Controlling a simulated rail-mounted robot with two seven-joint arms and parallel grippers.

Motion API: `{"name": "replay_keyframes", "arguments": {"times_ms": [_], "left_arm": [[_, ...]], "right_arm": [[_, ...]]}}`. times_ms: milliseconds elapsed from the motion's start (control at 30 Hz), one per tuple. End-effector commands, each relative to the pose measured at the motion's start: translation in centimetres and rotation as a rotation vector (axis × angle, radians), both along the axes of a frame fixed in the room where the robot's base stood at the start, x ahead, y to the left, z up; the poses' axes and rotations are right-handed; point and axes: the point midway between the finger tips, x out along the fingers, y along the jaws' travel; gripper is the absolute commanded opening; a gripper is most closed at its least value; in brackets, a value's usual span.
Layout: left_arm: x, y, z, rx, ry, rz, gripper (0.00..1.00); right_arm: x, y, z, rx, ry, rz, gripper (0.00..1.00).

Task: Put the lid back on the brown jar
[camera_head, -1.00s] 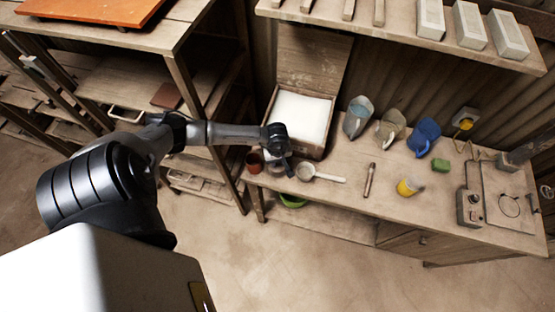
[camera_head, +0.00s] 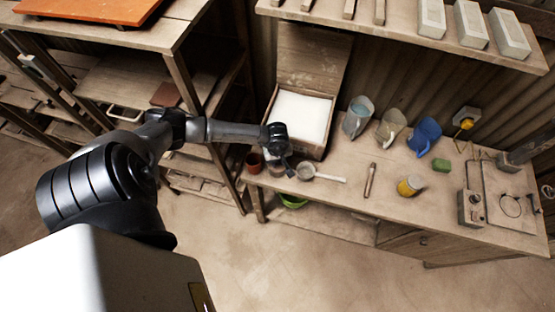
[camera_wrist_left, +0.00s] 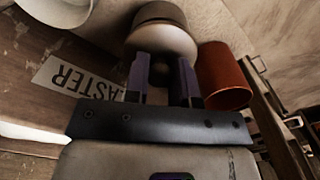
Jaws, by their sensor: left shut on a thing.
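In the left wrist view my left gripper (camera_wrist_left: 161,82) is shut on the small knob of a rounded, pale grey-brown lid (camera_wrist_left: 165,42). A darker brown rounded band, which looks like the brown jar (camera_wrist_left: 158,12), shows just beyond the lid. I cannot tell whether the lid touches it or sits a little apart. In the head view my left gripper (camera_head: 288,170) is low over the left end of the bench, beside the small jar (camera_head: 276,170), which the gripper partly hides. My right gripper is not in view.
A reddish-brown cup (camera_head: 254,162) stands close beside the jar; it also shows in the wrist view (camera_wrist_left: 226,76). A pale ladle-like pan (camera_head: 306,171) is just right of the gripper. An open box of white material (camera_head: 301,116) stands behind. Several jugs stand farther right.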

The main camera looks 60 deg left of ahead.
Motion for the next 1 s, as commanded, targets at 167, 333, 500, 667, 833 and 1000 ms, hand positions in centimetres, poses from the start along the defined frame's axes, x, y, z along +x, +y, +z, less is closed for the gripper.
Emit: {"name": "replay_keyframes", "arguments": {"times_ms": [167,333,500,667,833,1000], "left_arm": [[-0.02,-0.01,-0.01,0.000,0.000,0.000,0.00],[-0.01,0.00,0.00,0.000,0.000,0.000,0.00],[-0.02,0.01,0.00,0.000,0.000,0.000,0.00],[-0.01,0.02,-0.08,0.000,0.000,0.000,0.00],[0.00,0.06,-0.21,0.000,0.000,-0.001,0.00],[0.00,0.06,-0.32,0.000,0.001,-0.001,0.00]], "right_arm": [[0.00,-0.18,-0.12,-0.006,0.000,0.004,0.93],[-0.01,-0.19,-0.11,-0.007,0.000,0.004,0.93],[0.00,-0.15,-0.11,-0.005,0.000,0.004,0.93],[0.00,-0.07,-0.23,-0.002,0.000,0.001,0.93],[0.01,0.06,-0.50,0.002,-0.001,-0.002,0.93],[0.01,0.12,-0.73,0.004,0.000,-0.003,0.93]]}}
